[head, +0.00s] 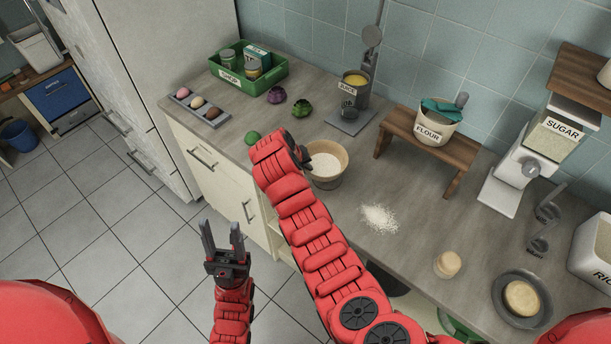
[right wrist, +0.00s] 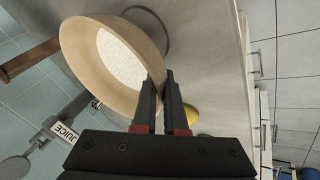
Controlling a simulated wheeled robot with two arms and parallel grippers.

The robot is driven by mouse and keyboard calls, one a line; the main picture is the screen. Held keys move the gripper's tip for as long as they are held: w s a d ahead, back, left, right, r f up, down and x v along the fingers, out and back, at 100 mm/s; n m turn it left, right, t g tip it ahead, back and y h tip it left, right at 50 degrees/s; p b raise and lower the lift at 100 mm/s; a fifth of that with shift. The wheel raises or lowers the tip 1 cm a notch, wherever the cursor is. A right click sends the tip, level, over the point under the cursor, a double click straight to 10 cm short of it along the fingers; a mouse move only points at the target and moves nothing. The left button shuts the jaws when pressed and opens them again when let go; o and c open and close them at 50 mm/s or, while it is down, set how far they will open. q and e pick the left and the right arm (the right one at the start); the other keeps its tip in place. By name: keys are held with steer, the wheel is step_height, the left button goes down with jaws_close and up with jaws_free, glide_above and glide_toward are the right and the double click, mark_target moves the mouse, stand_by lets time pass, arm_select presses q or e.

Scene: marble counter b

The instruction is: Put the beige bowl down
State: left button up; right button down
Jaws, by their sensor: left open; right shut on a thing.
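The beige bowl (head: 328,178) holds white powder and is over the counter's front half, right of my right gripper (head: 301,157). In the right wrist view the bowl (right wrist: 82,68) is at the upper left, and my right gripper (right wrist: 160,88) is shut on its rim. I cannot tell whether its base touches the counter; the head view hides part of its left side behind my arm. My left gripper (head: 222,238) is open and empty, over the floor in front of the counter.
White powder (head: 379,218) lies spilled on the counter (head: 405,260) right of the bowl. Behind stand a juice dispenser (head: 352,100) and a wooden stand (head: 455,150) with a flour tub (head: 437,122). A green ball (head: 252,138) sits left. A thin ring (right wrist: 165,28) shows beside the bowl.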

step_height(320, 180, down, 3)
steer(key=shift+s+f+b, duration=0.1)
steer(key=shift+s+b, duration=0.05)
steer(key=shift+b, duration=0.15)
steer(key=shift+f, duration=0.2)
steer(key=shift+f, duration=0.15)
steer(key=c, duration=1)
jaws_free()
